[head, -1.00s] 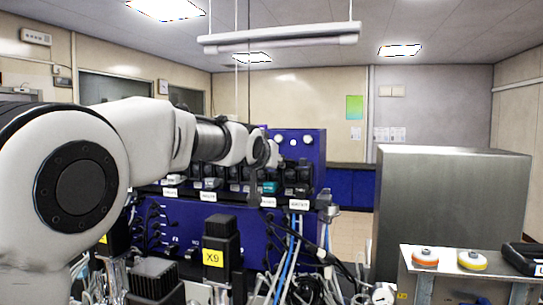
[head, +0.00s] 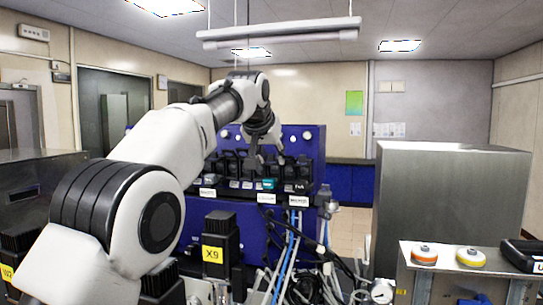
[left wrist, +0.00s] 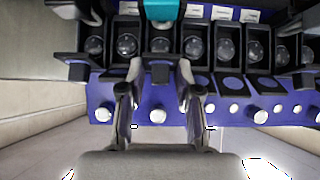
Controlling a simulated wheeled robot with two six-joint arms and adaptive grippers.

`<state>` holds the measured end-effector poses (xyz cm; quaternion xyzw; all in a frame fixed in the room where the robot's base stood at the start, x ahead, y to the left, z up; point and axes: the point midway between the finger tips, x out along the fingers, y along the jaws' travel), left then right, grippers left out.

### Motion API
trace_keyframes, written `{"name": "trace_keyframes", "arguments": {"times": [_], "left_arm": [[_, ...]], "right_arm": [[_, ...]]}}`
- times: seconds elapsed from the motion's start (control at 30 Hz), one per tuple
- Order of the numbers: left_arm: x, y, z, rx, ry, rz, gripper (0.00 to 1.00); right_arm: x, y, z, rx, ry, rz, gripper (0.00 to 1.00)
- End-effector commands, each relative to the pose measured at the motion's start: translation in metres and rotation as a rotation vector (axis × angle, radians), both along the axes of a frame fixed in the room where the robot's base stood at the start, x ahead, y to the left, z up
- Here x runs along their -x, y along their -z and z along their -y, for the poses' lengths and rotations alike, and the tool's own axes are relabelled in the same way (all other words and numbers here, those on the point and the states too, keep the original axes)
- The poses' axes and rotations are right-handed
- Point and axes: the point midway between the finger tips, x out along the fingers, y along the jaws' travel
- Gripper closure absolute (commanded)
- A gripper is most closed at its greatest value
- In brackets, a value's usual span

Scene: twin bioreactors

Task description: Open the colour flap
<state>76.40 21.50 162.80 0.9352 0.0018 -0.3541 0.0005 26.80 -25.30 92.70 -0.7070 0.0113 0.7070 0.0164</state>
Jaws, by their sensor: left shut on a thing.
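A row of black modules with round clear windows runs along the blue bioreactor cabinet (head: 312,147). A teal flap (head: 268,184) stands out on one module; it also shows at the top of the left wrist view (left wrist: 161,9). My left gripper (head: 264,152) points down from above, over that module. In the left wrist view, its two fingers stand on either side of a black part (left wrist: 160,73) in line with the teal flap, and it is shut on this part. The exact contact is hard to see. My right gripper is not in view.
White knobs (left wrist: 158,116) line the cabinet's upper edge. Neighbouring black modules stand close on both sides. Below are cables, blue tubes (head: 291,243) and a black block marked X9 (head: 221,240). A steel cabinet (head: 440,195) stands to the right.

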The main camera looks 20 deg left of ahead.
Motion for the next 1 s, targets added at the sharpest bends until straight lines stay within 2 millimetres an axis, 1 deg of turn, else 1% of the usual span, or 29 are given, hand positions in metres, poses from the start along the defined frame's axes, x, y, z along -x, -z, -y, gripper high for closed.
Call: {"name": "trace_keyframes", "arguments": {"times": [0.17, 0.2, 0.23, 0.53, 0.63, 0.77, 1.0], "left_arm": [[0.0, 0.001, 0.0, 0.0, 0.0, -0.001, 1.0], [0.0, 0.001, 0.0, 0.0, 0.0, -0.001, 0.64], [0.0, 0.001, 0.0, 0.0, 0.0, -0.001, 0.58], [0.001, 0.0, 0.0, 0.0, 0.0, 0.0, 0.58], [0.007, -0.007, 0.0, 0.0, 0.0, 0.002, 0.58], [0.027, -0.024, 0.0, 0.0, 0.0, 0.003, 0.58], [0.071, -0.063, 0.0, 0.001, 0.0, 0.002, 0.58]], "right_arm": [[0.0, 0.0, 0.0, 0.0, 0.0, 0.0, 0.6], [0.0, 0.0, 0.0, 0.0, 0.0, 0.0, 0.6], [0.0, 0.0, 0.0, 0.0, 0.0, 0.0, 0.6], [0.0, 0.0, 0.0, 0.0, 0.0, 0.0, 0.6], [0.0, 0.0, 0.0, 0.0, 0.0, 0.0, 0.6], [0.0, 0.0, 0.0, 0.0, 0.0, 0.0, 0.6], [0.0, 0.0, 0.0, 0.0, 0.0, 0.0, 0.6]]}}
